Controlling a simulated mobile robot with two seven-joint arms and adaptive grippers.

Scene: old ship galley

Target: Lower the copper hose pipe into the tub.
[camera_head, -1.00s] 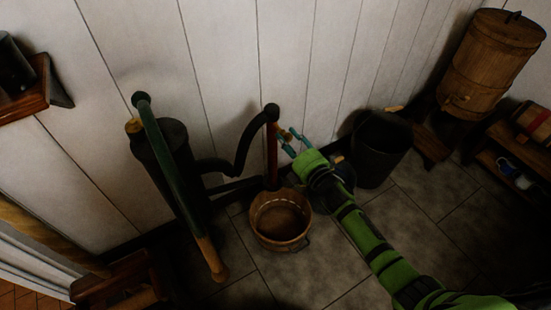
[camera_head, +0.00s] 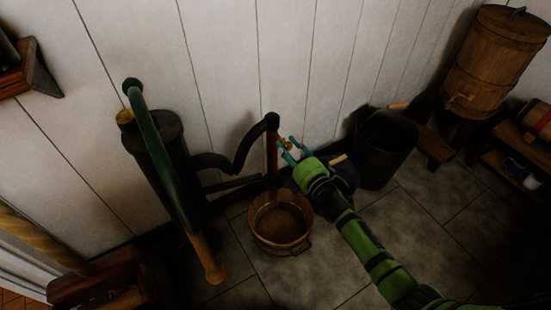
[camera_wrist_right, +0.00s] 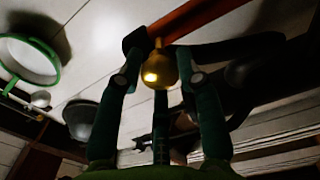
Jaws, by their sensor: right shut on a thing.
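The copper hose pipe (camera_head: 271,158) hangs nearly upright from the end of a black hose (camera_head: 240,152). Its lower end is at the back rim of the wooden tub (camera_head: 257,232); whether it is inside cannot be told. My right gripper (camera_head: 286,148), with teal fingers, is at the pipe's right side. In the right wrist view its fingers (camera_wrist_right: 162,78) are shut on a round brass knob (camera_wrist_right: 160,68) on the reddish pipe (camera_wrist_right: 200,18). My left gripper is not in view.
A dark pump cylinder (camera_head: 160,150) with a green lever and wooden handle (camera_head: 207,260) stands left of the tub. A black bin (camera_head: 385,150) stands to the right against the wall. A wooden barrel (camera_head: 495,60) is at the far right. Tiled floor lies open in front.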

